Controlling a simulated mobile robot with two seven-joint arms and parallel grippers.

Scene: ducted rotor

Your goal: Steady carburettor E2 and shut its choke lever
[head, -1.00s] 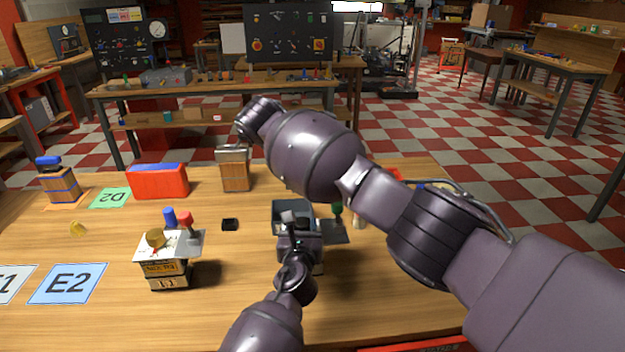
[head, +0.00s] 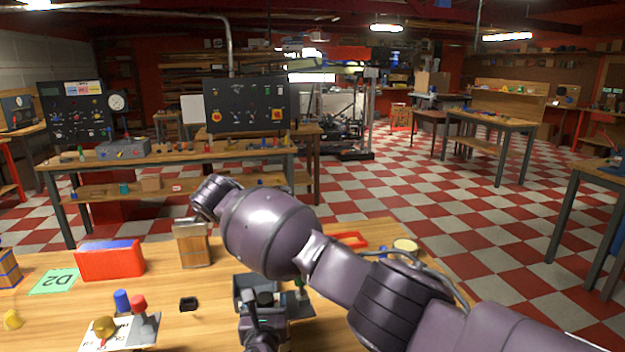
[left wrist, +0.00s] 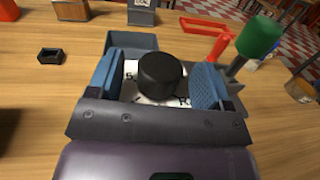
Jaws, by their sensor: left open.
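A unit with a grey-blue open box (head: 246,283) stands under my left gripper (head: 264,303) on the bench. In the left wrist view a black round knob (left wrist: 162,76) rises from its white printed plate, between the blue pads of my open left gripper (left wrist: 160,72). Gaps show beside the knob. A green-capped lever (left wrist: 258,37) and a red lever (left wrist: 217,47) stand to its right. Another unit (head: 118,332), with brass, blue and red knobs, stands at lower left, cut by the frame edge. Which one is E2 cannot be read. My right gripper is not seen.
A red box (head: 110,261), a green D2 card (head: 54,281), a wooden canister (head: 192,245) and a small black tray (head: 188,303) are on the bench. A red frame (head: 350,240) lies behind my large arm, which crosses the view.

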